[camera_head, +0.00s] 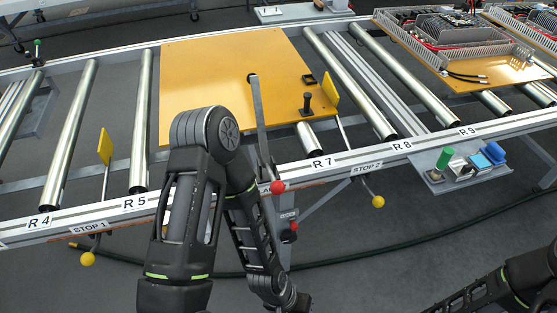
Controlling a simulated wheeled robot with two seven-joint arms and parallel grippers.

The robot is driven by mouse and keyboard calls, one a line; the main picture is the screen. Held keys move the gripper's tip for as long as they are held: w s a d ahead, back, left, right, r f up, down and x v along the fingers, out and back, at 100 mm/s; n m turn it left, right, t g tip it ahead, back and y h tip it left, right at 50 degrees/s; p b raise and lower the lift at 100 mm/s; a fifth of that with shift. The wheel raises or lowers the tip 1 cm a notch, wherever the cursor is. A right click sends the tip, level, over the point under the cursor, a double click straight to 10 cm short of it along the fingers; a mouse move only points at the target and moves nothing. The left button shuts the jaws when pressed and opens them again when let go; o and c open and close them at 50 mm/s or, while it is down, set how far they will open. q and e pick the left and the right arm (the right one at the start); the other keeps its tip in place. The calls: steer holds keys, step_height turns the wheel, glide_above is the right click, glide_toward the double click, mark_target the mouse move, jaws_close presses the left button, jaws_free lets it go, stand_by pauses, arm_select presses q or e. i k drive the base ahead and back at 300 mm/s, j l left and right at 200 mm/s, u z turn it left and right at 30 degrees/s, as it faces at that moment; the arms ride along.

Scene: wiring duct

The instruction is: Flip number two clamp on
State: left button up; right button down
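No clamp marked with a number two can be read. A grey bar lever (258,110) with a red ball knob (277,187) reaches from the front rail up over the yellow-orange board (215,60); my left arm's elbow partly covers the area beside it. A black upright knob (307,104) stands on the board's right front corner. A sign reading STOP 2 (367,168) is on the rail, with a yellow plate (330,88) above and a yellow ball knob (378,201) below. My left arm folds down at the centre; its gripper is not visible. My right gripper is also out of view.
The rollers (72,135) lie left of the board. STOP 1 has its own yellow plate (105,146) and ball (88,259). A second board (500,72) with wired parts is at the upper right. A small tray (468,172) holds green and blue items. A small red knob (293,226) sits below the rail.

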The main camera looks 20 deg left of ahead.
mark_target(277, 187)
steer(key=k+j+u, duration=0.1)
steer(key=k, duration=0.4)
steer(key=k+j+u, duration=0.1)
steer(key=k+j, duration=0.25)
steer(key=k, duration=0.15)
steer(key=k+j+u, duration=0.1)
steer(key=k+j, duration=0.2)
steer(key=k, duration=0.2)
